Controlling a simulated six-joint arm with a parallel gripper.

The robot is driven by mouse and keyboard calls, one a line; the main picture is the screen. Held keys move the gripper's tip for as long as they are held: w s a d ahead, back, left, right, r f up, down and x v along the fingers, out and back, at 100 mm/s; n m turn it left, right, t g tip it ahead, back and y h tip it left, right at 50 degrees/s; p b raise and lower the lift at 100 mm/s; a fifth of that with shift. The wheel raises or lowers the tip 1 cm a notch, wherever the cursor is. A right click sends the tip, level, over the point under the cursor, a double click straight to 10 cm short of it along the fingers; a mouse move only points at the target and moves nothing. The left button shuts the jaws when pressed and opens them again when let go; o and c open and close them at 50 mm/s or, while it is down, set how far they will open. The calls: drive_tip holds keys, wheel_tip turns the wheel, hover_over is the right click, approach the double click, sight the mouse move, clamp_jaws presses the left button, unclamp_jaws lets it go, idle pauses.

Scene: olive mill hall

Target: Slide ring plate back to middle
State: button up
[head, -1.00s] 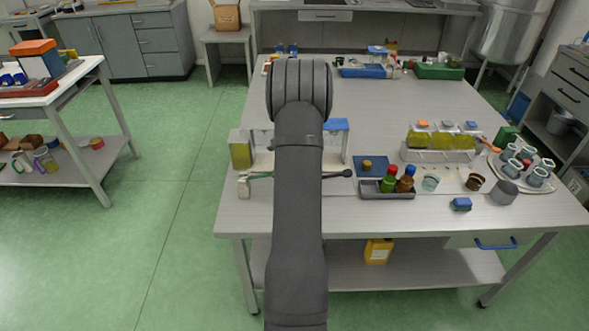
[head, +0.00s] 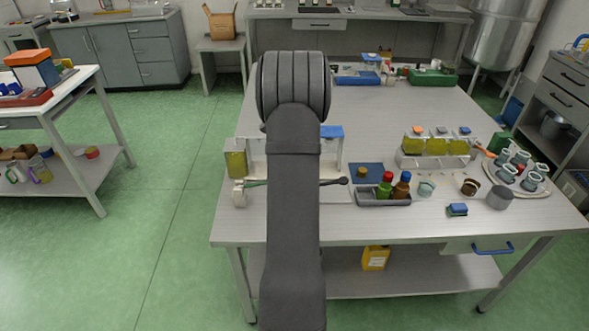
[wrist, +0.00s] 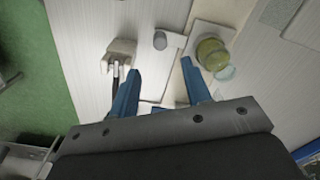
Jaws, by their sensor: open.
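My gripper (wrist: 162,88) shows in the wrist view with its two blue fingers apart and nothing between the tips. It is above a pale flat base (wrist: 155,68) with a small grey post (wrist: 160,40). I cannot single out a ring plate with certainty. In the head view my arm covers the gripper and the middle of a white stand (head: 257,150). A yellow-green oil jar (head: 236,162) stands at its left end; a round yellow-green top (wrist: 212,50) shows in the wrist view. A blue block (head: 331,132) is at its right.
A white holder (head: 239,196) bears a dark rod (head: 333,182) running right along the stand's front; the holder (wrist: 120,52) shows in the wrist view. Right are a bottle tray (head: 383,201), an oil-jar rack (head: 436,160) and a round cup tray (head: 540,188). The table's front strip is mostly clear.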

wheel_tip(320, 180, up, 8)
drive_tip(key=shift+f, duration=0.15)
idle(1.3)
